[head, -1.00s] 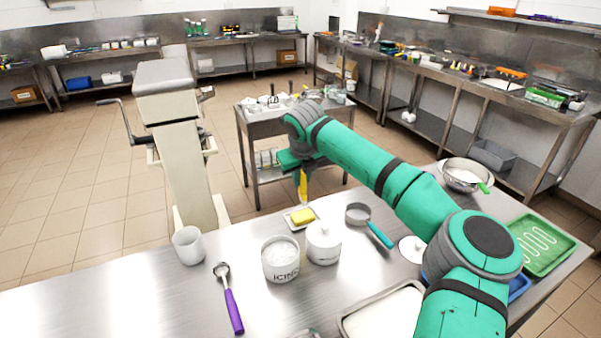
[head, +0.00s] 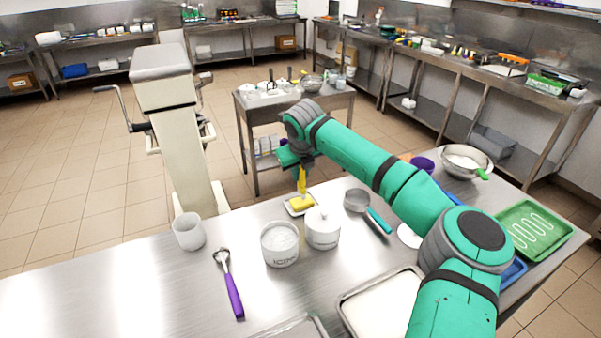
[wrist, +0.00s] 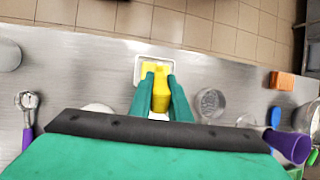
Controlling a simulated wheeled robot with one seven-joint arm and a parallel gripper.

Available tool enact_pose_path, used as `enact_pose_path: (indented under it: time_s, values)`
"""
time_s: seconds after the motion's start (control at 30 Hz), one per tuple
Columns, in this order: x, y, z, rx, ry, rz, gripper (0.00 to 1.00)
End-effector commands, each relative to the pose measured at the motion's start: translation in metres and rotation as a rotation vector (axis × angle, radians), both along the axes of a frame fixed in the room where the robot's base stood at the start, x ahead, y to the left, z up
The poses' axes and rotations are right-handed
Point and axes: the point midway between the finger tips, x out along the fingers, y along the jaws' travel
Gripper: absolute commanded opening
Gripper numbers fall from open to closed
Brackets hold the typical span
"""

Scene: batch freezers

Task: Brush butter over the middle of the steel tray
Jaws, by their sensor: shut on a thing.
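My gripper (head: 300,166) is shut on a yellow-handled brush (head: 301,184), held roughly upright with its lower end down. In the wrist view the brush (wrist: 161,92) sits between my green fingers (wrist: 160,100). Yellow butter (head: 303,204) lies on a small white dish (head: 289,209) directly under the brush. The brush end is at the butter; I cannot tell whether it touches. A steel-rimmed tray (head: 349,318) with a white surface lies at the front, partly hidden by my arm. Another steel tray (head: 290,327) is cut off by the bottom edge.
A lidded white pot (head: 322,230) and the icing tub (head: 280,246) stand in front of the butter dish. A teal-handled sieve (head: 358,201) lies right of it. The left counter is clear.

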Motion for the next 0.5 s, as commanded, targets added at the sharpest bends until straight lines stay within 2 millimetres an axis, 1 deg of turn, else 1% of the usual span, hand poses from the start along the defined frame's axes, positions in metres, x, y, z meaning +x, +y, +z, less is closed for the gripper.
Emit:
enact_pose_path:
  time_s: [0.5]
  values:
    - [0.0000, -0.0001, -0.0034, 0.000, 0.000, 0.000, 0.00]
